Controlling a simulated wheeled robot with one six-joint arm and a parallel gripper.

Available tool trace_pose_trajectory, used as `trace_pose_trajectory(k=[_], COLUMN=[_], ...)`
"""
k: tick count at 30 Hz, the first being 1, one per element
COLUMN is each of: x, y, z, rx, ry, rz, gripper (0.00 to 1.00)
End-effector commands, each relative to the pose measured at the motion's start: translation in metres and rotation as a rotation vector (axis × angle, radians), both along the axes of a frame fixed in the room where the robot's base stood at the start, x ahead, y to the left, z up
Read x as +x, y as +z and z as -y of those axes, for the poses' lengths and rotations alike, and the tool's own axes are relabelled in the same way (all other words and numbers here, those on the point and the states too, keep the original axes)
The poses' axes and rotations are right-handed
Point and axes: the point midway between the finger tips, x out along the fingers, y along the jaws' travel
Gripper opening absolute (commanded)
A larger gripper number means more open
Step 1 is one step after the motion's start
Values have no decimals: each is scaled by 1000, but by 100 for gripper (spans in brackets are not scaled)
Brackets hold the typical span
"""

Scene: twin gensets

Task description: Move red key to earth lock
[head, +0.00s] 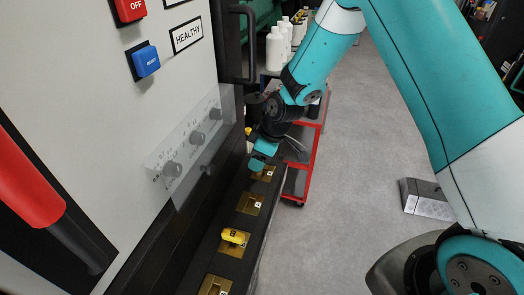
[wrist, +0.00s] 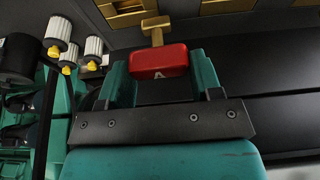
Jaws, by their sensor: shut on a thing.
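My gripper (wrist: 160,78) is shut on the red key (wrist: 157,62), which has a dark letter on its head. Its brass shaft (wrist: 156,30) points away from the fingers, toward a brass lock plate (wrist: 125,12). I cannot tell whether the shaft tip touches or enters that plate. In the head view my gripper (head: 258,160) is low at the far end of a row of brass lock plates, by the farthest plate (head: 264,174); the red key is hidden there. The plate labels are too small to read, so I cannot tell which is the earth lock.
A yellow key (head: 235,237) sits at a nearer plate; another plate (head: 250,204) between is bare. The cabinet front (head: 170,110) with a red handle (head: 25,185) rises at left. A red cart (head: 318,150) with white bottles (head: 275,48) stands beyond my gripper. Floor at right is mostly clear.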

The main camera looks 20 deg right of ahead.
Motion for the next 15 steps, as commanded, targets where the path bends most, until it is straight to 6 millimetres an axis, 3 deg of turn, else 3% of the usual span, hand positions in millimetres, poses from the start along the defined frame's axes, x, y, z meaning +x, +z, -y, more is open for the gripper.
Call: trace_pose_trajectory(k=[15], x=[-45], y=[0], z=[-33], rx=[0], ry=[1], rz=[-1], gripper=[31])
